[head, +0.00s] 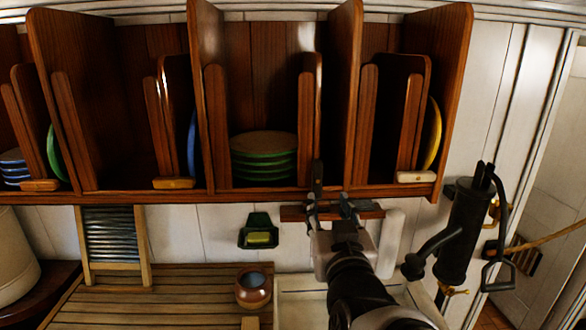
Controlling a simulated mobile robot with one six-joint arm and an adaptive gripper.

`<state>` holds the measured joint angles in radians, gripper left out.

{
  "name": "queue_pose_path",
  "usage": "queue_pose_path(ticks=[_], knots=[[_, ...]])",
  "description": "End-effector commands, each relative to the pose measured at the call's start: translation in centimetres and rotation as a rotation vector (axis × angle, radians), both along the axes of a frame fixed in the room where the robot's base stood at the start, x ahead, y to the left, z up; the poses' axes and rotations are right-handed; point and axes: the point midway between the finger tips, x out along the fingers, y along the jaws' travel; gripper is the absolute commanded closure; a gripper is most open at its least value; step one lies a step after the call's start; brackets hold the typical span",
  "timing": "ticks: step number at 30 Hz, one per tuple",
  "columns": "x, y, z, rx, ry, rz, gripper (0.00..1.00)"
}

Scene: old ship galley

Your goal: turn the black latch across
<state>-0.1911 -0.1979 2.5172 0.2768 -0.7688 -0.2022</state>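A narrow black upright piece, which looks like the black latch (318,176), stands at the foot of the right-hand post of the middle rack bay. It points up rather than across the bay. My gripper (332,208) is just below the rack's front edge, close under the latch. Its dark fingers appear spread apart with nothing between them. Whether a finger touches the latch cannot be told. The wooden plate rack (240,194) holds a stack of green-edged plates (263,157) in the middle bay.
Other bays hold a yellow plate (432,135) and blue plates (15,168), with pale wooden latches (415,177). A black pump (464,230) stands right. Below are a brown pot (253,288), a green holder (259,231) and a washboard (111,240).

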Motion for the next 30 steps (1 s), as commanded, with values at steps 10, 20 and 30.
queue_pose_path(ticks=[10,20,30], knots=[[7.5,-0.1,0.1,0.0,0.004,-0.001,0.6],[13.3,0.0,0.2,0.001,0.001,-0.001,0.6],[14.6,0.0,0.0,0.0,0.001,0.001,0.6]])
